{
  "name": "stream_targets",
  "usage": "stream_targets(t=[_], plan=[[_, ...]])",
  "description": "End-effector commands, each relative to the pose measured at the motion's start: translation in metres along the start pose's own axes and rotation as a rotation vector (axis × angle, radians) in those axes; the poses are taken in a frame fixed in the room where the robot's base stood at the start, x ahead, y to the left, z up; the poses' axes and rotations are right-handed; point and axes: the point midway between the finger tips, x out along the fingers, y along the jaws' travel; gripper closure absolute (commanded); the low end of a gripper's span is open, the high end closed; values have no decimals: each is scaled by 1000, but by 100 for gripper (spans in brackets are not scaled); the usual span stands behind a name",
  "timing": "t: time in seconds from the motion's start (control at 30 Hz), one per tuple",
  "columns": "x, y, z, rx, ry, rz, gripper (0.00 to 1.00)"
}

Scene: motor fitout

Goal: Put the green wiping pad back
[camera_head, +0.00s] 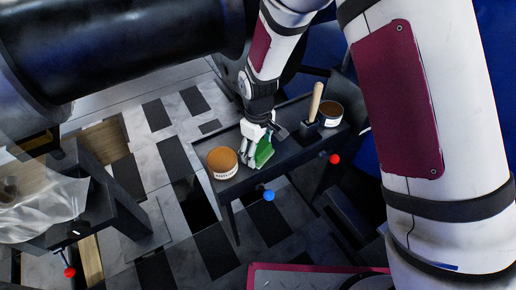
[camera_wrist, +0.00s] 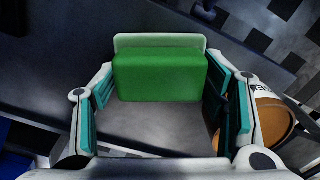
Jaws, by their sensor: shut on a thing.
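The green wiping pad (camera_head: 264,153) is at the dark narrow bench (camera_head: 285,160), between two tubs in the head view. In the wrist view the pad (camera_wrist: 160,78) is a green block with a pale backing along its far edge. My gripper (camera_head: 255,147) reaches down from above and is shut on the pad. In the wrist view its teal-lined fingers (camera_wrist: 160,72) sit at the pad's left and right ends. I cannot tell whether the pad's underside touches the bench top.
An orange-brown tub (camera_head: 222,163) stands close on the left, near my right finger in the wrist view (camera_wrist: 270,118). A wooden-handled tool (camera_head: 315,102) stands in a black holder (camera_head: 307,129) on the right, with another tub (camera_head: 329,112) behind. A dark cylinder (camera_head: 120,40) hangs upper left.

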Motion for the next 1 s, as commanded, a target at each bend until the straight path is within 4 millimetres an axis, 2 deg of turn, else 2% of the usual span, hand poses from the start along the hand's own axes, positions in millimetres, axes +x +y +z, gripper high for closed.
stream_targets(t=[0.2,0.23,0.27,0.67,0.77,1.0], plan=[[3,0,0,0,0,0,67],[3,0,0,0,0,0,32],[3,0,0,0,0,0,25],[-1,0,0,0,0,0,25],[-12,0,0,0,2,1,25],[-61,0,0,1,4,2,25]])
